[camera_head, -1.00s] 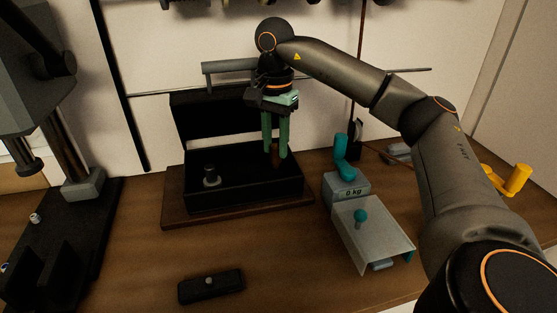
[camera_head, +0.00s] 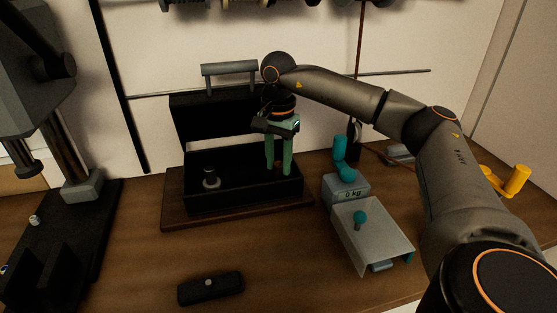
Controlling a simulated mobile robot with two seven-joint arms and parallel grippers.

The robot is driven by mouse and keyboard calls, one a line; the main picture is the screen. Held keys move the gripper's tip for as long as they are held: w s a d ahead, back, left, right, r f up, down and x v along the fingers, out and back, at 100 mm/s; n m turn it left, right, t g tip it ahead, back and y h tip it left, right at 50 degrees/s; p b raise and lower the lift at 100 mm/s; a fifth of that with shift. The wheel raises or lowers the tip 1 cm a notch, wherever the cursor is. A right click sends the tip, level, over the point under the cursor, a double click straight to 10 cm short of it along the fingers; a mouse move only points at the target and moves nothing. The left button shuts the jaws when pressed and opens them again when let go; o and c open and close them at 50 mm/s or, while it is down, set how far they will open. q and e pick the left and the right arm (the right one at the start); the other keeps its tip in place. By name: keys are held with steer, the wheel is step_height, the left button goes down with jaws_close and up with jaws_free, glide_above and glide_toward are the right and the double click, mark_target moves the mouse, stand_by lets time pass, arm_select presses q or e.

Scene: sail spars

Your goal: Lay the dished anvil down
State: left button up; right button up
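My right gripper (camera_head: 279,170) points down into the open black case (camera_head: 245,196), near its right end. Its two green fingers stand apart with a dark gap between them. The fingertips are low in the case, and whatever may be between them is hard to make out. I cannot tell whether the dished anvil is there. A small metal cylinder on a wider foot (camera_head: 211,178) stands upright in the left part of the case, apart from the gripper. My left gripper is not in view.
A small black block (camera_head: 210,287) lies at the front. A dark press-like machine (camera_head: 70,230) fills the left.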

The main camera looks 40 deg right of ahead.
mark_target(278, 164)
steer(key=o, duration=0.3)
steer(key=shift+r, duration=3.9)
